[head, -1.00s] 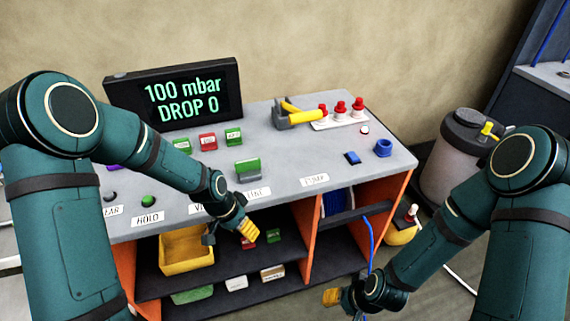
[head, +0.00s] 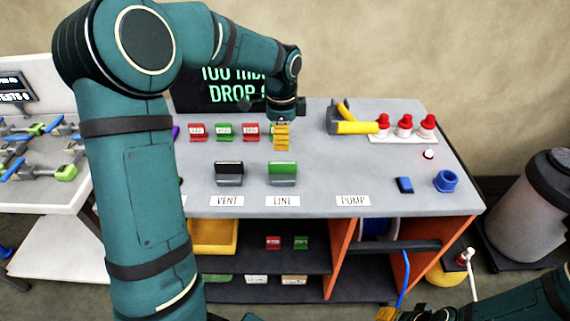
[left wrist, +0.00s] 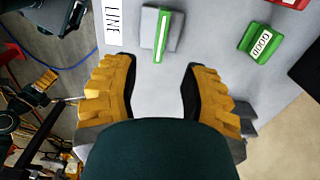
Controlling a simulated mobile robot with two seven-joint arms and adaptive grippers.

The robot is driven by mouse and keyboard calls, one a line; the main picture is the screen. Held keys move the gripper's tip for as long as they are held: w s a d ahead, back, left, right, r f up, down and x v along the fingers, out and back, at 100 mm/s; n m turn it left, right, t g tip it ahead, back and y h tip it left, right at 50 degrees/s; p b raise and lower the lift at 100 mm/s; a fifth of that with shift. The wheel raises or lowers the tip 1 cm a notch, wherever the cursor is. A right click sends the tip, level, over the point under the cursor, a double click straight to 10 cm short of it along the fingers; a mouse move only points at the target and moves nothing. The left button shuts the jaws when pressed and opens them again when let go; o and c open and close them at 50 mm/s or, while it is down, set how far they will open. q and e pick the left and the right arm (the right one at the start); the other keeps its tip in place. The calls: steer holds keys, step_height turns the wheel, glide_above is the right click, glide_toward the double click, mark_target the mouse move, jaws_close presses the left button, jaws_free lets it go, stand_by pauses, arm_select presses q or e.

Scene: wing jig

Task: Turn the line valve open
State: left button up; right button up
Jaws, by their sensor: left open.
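The line valve (head: 283,173) is a grey block with a green bar handle on top, behind the LINE label (head: 283,201) on the grey console. My left gripper (head: 282,138) is over the worktop, above and behind the line valve in the head view, pointing down. In the left wrist view my left gripper (left wrist: 162,92) has its two yellow fingers wide apart with nothing between them. The line valve's green bar (left wrist: 162,36) shows just beyond the fingertips, roughly centred between them and apart from both. My right gripper (head: 388,314) is barely visible at the bottom edge.
The vent valve (head: 229,173), with a black handle, stands left of the line valve. Small red and green tags (head: 223,132) stand behind. A yellow-handled tool (head: 355,127), red-topped knobs (head: 404,124) and a blue ring (head: 446,181) lie right. The display (head: 215,95) is partly covered by my left arm.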

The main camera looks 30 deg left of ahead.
mark_target(283, 163)
arm_select(q)
step_height(283, 163, down, 10)
steer(key=shift+w+f+b, duration=0.1)
steer(key=shift+f+b, duration=0.05)
steer(key=shift+b, duration=0.7)
steer(key=shift+d, duration=0.1)
jaws_close()
